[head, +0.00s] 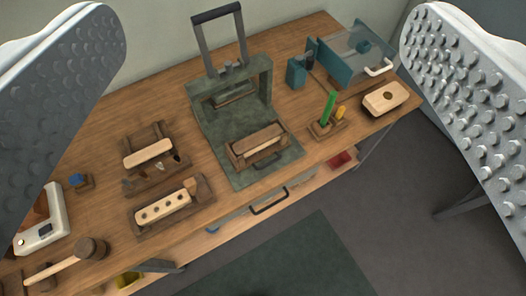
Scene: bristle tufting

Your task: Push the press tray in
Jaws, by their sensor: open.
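The press (268,75) is a dark green frame with a raised grey lever handle (218,14) at its back, standing mid-bench. Its press tray (222,172) is a green plate that extends forward out of the frame toward the front edge of the bench. A brown wooden block holder with a pale top (257,140) sits on the tray, and a dark handle (266,161) shows at the tray's front. My gripper (262,110) is open and empty, its two studded fingers wide apart at the left and right picture edges, well above the bench.
A holder with a pale drilled block (163,206) and a mallet (80,257) lie left. A white device (43,225) is far left. Green and yellow items (329,108), a pale block (386,98) and a teal guarded machine (350,58) stand right. A drawer handle (269,202) projects below.

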